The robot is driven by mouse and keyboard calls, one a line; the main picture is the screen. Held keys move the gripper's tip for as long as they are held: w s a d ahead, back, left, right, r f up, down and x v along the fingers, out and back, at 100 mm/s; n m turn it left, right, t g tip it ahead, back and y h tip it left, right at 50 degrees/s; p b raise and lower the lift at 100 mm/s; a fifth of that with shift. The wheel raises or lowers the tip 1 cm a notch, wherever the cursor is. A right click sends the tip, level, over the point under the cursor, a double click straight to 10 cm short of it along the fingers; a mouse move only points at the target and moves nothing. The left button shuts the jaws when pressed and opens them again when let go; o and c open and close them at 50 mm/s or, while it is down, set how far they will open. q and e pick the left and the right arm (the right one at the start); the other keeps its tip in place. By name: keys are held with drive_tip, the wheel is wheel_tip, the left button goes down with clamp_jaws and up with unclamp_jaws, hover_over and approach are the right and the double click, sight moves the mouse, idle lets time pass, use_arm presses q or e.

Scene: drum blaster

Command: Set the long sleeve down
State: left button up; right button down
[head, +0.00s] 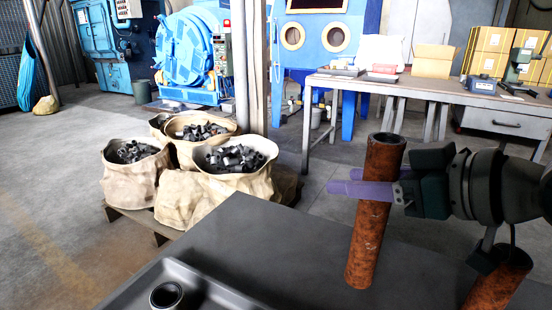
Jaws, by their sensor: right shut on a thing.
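The long sleeve (368,235) is a rusty brown tube with a dark open top, upright with a slight tilt. My right gripper (348,189) comes in from the right and is shut on it across its upper half, the purple fingers reaching past its left side. The sleeve's lower end shows against the grey tabletop (290,250); I cannot tell whether it touches. A second rusty tube (503,280) is at the lower right, partly hidden by my right arm and cut by the frame edge. My left gripper is not in view.
A grey tray (200,275) with a raised rim lies at the front left, with a dark short ring (166,296) in it. Sacks of dark metal parts (240,180) stand on a pallet beyond. The tabletop left of the sleeve is clear. A workbench (430,87) stands behind.

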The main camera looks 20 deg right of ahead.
drive_tip(key=shift+w+f, duration=0.1)
drive_tip(key=shift+f, duration=0.1)
drive_tip(key=c, duration=0.7)
unclamp_jaws()
drive_tip(key=shift+f, duration=0.2)
drive_tip(key=o, duration=0.3)
drive_tip(key=shift+o, duration=0.2)
